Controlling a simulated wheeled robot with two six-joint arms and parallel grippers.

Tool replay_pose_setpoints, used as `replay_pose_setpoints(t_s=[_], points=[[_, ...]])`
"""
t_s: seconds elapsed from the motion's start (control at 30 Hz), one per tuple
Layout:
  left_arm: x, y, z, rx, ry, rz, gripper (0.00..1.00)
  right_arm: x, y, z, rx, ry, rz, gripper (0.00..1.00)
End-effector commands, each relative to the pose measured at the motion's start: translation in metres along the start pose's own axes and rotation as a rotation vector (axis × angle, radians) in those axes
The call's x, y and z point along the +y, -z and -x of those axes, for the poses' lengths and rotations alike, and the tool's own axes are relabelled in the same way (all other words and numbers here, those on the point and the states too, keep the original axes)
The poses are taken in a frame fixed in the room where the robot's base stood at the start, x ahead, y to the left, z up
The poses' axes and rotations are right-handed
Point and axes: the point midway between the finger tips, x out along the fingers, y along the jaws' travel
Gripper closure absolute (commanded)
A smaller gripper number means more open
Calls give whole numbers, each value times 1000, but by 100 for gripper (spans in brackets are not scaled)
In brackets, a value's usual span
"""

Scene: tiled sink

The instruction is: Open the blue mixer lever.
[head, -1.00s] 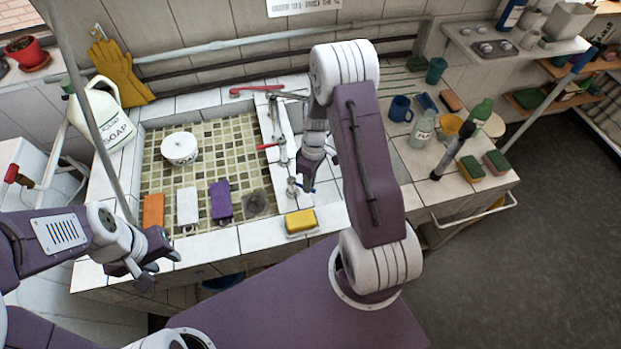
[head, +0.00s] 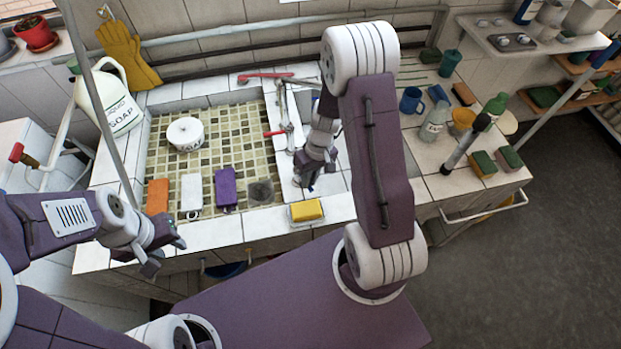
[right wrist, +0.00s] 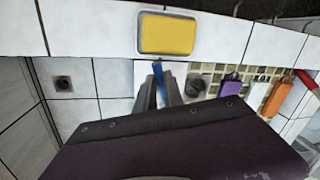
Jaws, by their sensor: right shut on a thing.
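The blue mixer lever (right wrist: 161,84) shows between the fingers of my right gripper (right wrist: 160,92) in the right wrist view. That gripper is shut on it. In the head view my right gripper (head: 307,182) is over the tiled ledge at the sink's right side, and it and its wrist hide most of the blue lever and its mixer. My left gripper (head: 164,256) is empty with its fingers apart, in front of the sink's front left edge.
A red lever (head: 274,133) and a red-handled tap (head: 265,75) are further back on the ledge. A yellow sponge in a dish (head: 306,210) lies just in front of my right gripper.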

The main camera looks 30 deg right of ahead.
Motion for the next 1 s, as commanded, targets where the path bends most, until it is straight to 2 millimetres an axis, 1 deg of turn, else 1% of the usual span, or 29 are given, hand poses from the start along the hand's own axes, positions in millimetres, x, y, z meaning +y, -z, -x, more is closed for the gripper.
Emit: replay_pose_setpoints(t_s=[0.03, 0.37, 0.4, 0.47, 0.5, 0.73, 0.8, 0.87, 1.0], points=[[0, 0, 0, 0, 0, 0, 64, 1, 4, 2, 13, -4, -3, 100], [0, 0, 0, 0, 0, 0, 64, 1, 4, 3, 14, -5, -5, 100], [0, 0, 0, 0, 0, 0, 64, 1, 4, 3, 14, -5, -5, 85], [0, 0, 0, 0, 0, 0, 64, 1, 4, 2, 12, -4, -5, 68], [0, 0, 0, 0, 0, 0, 64, 1, 4, 2, 11, -4, -5, 66], [0, 0, 0, 0, 0, 0, 64, 0, 2, 1, 5, -2, -4, 66], [0, 0, 0, 0, 0, 0, 64, 0, 2, 4, 6, -2, -4, 66], [0, 0, 1, 0, 0, 0, 64, 0, 3, 11, 9, -2, -4, 66], [0, 0, 2, 0, 0, 0, 64, 0, 3, 42, 12, -3, -4, 66]])
